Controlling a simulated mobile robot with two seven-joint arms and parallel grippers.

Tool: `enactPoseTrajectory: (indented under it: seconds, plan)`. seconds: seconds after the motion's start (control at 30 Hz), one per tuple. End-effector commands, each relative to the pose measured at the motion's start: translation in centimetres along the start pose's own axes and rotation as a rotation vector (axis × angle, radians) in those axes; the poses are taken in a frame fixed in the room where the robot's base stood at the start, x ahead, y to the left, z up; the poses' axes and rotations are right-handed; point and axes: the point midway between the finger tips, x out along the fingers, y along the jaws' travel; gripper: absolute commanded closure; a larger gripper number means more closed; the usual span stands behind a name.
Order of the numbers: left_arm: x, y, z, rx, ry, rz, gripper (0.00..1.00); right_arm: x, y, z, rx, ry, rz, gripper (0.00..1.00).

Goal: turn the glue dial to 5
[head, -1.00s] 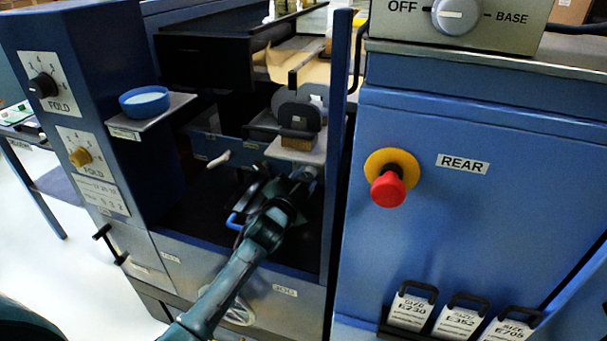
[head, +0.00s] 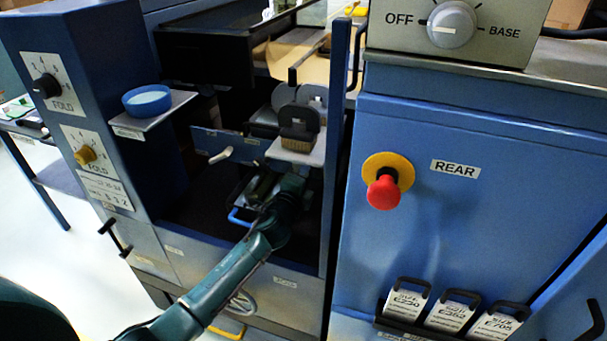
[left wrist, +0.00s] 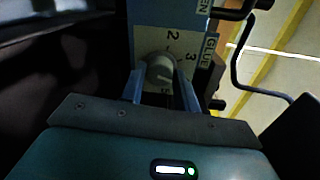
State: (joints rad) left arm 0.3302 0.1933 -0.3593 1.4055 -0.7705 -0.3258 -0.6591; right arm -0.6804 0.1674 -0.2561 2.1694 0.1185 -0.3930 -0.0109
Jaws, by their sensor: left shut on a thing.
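The glue dial (left wrist: 160,72) is a round grey knob on a pale plate (left wrist: 182,45) in the left wrist view. The plate is marked GLUE; 2 and 3 are readable, and a 5 seems to show below the knob, partly hidden. The knob's pointer is too dark to read surely. My left gripper (left wrist: 162,90) is shut on the knob, one finger on each side. In the head view my left arm reaches into the machine's open bay, and its wrist hides the dial and fingers. My right gripper is in neither view.
The bay's blue post (head: 337,150) stands just right of my arm. A grey block on a ledge (head: 297,150) is above the wrist. A blue bowl (head: 147,101), two FOLD dials (head: 46,86) and a red stop button (head: 384,191) are nearby.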

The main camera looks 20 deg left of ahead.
Motion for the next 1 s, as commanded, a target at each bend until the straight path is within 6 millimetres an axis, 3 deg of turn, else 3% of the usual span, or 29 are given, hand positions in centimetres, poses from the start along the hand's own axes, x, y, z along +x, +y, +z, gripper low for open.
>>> enactPoseTrajectory:
  seconds: [0.7, 1.0]
  plan:
    - [0.01, -0.21, -0.11, 0.675, -0.053, 0.006, 0.92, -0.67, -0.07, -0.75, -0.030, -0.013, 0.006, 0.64]
    - [0.03, -0.22, -0.20, 0.888, -0.069, 0.007, 0.92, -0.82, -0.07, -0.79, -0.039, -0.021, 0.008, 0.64]
